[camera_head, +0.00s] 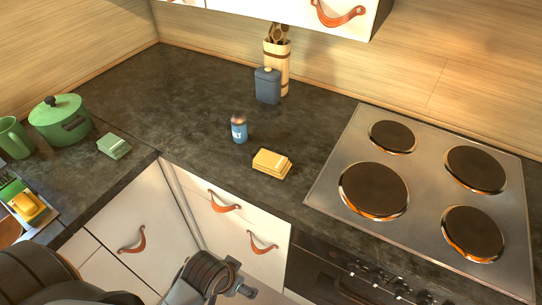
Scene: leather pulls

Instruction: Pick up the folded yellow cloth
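The folded yellow cloth (272,163) lies flat on the dark countertop, near its front edge and left of the stove. It looks like a small stacked block, and nothing covers it. My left arm comes in from the lower left. The end of it, with what seems to be the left gripper (238,282), is low in front of the drawers, below the cloth and apart from it. Its fingers are too small and cut off to tell whether they are open. My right gripper is not in view.
A blue salt shaker (239,130) stands just behind and left of the cloth. A dark blue canister (267,86) and utensil holder (283,66) stand at the back. The stove (418,235) is right. A folded green cloth (114,146) and green pot (60,121) are left.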

